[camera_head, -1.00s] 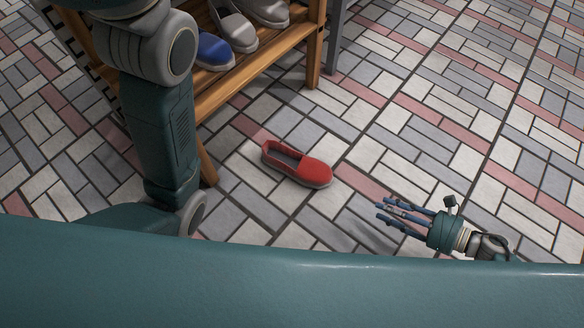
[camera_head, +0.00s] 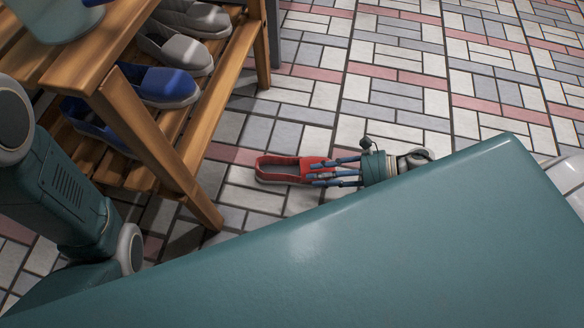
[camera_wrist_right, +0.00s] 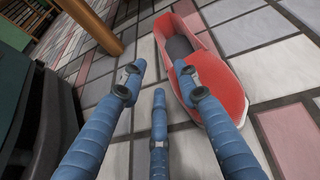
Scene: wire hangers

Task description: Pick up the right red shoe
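The red shoe (camera_head: 280,170) lies upright on the tiled floor, its opening facing up and its toe end partly hidden behind my right gripper's fingers. My right gripper (camera_head: 325,173) is low over the floor at the toe end, its fingers pointing left along the shoe. In the right wrist view, the gripper (camera_wrist_right: 158,84) has its blue fingers spread with nothing held between them. There the red shoe (camera_wrist_right: 235,88) lies mostly right of the fingers, and the right finger overlaps its edge. I cannot tell whether they touch.
A wooden shoe rack (camera_head: 150,130) stands left of the red shoe, with a leg near it. It holds blue shoes (camera_head: 165,85) and grey shoes (camera_head: 178,50). My teal body covers the lower right. The floor beyond the shoe is clear.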

